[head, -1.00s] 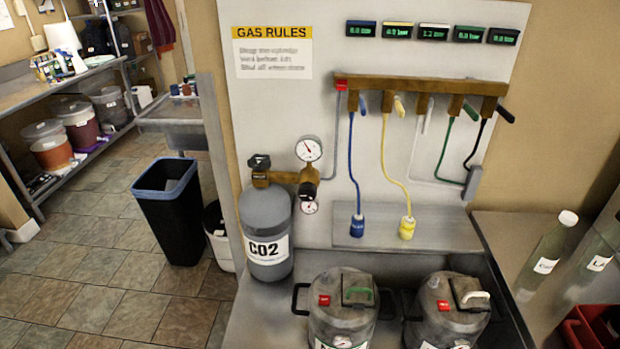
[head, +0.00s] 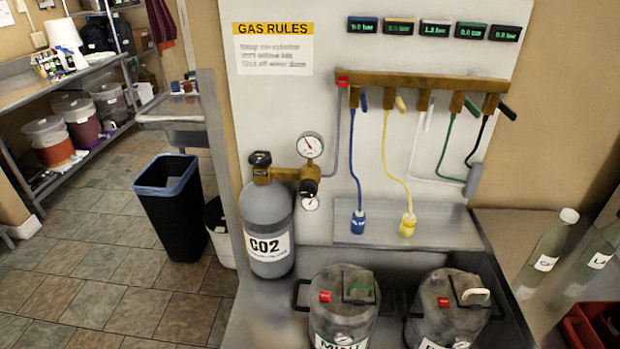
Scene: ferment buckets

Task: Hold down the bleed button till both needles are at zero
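A grey CO2 cylinder (head: 267,231) stands upright at the left of the steel bench. Its brass regulator (head: 285,174) carries an upper round gauge (head: 310,146) and a smaller lower gauge (head: 310,204). The upper needle appears to lean off vertical; the lower needle is too small to read. A red button-like block (head: 342,82) sits at the left end of the brass manifold (head: 425,88). I cannot read a label on it, so I cannot tell whether it is the bleed button. Neither of my grippers is in view.
Two grey kegs, the left keg (head: 342,325) and the right keg (head: 447,325), stand at the bench front with red pieces on their lids. Blue and yellow hoses hang to couplers on a ledge (head: 385,238). Bottles (head: 548,247) and a red crate (head: 590,328) are at the right.

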